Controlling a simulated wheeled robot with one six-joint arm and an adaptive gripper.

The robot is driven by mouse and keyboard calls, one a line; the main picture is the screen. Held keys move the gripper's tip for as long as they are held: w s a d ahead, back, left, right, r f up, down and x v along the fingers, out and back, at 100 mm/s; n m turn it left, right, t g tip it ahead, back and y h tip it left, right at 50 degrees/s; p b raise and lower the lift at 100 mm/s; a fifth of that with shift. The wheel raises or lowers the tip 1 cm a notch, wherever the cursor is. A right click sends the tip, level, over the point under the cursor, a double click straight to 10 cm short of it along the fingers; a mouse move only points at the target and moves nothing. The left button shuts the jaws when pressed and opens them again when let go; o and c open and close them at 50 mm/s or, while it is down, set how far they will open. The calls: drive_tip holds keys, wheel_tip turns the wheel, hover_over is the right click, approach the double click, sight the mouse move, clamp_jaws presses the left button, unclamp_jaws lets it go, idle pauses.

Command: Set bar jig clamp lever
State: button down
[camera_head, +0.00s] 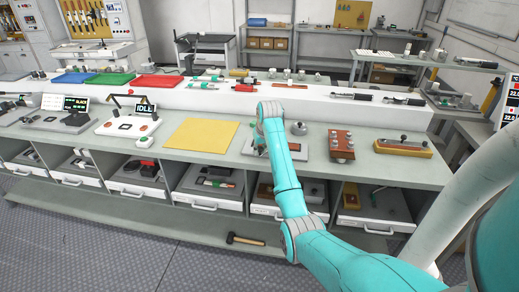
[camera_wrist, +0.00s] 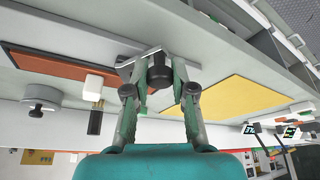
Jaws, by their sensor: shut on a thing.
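The bar jig's pale plate (camera_head: 300,154) lies on the bench, largely hidden by my arm in the head view. In the wrist view, its brown-orange top (camera_wrist: 60,70) shows beside my gripper. My gripper (camera_wrist: 160,82) is shut on a dark cylindrical knob, which appears to be the clamp lever's grip (camera_wrist: 160,66). A grey metal bracket (camera_wrist: 128,68) sits right by the knob. A white-and-black upright part (camera_wrist: 94,105) stands near the jig, apart from my fingers. The lever's angle and the clamp's inner parts are hidden.
A yellow mat (camera_head: 200,135) lies left of the jig. A grey round piece (camera_head: 298,128) stands behind the jig. A brown block with knobs (camera_head: 342,143) and a yellow-sided fixture (camera_head: 402,148) stand to the right. A raised white shelf (camera_head: 180,95) runs behind.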

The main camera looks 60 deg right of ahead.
drive_tip(key=n, duration=0.1)
drive_tip(key=s+n+y, duration=0.1)
drive_tip(key=shift+s+d+n, duration=0.1)
drive_tip(key=shift+s+n, duration=0.15)
drive_tip(key=shift+n, duration=0.15)
drive_tip(key=n, duration=0.1)
drive_tip(key=s+n+y, duration=0.1)
drive_tip(key=n, duration=0.1)
drive_tip(key=shift+s+d+n+t+y, duration=0.25)
drive_tip(key=shift+s+n+t+y, duration=0.05)
drive_tip(key=n, duration=0.1)
drive_tip(key=s+d+n+y, duration=0.1)
drive_tip(key=n, duration=0.1)
drive_tip(key=n+y, duration=0.1)
drive_tip(key=n, duration=0.1)
drive_tip(key=shift+s+d, duration=0.25)
drive_tip(key=shift+s, duration=0.15)
drive_tip(key=shift+n, duration=0.3)
drive_tip(key=c, duration=0.9)
unclamp_jaws()
drive_tip(key=shift+c, duration=0.2)
drive_tip(key=shift+s+d+r, duration=0.1)
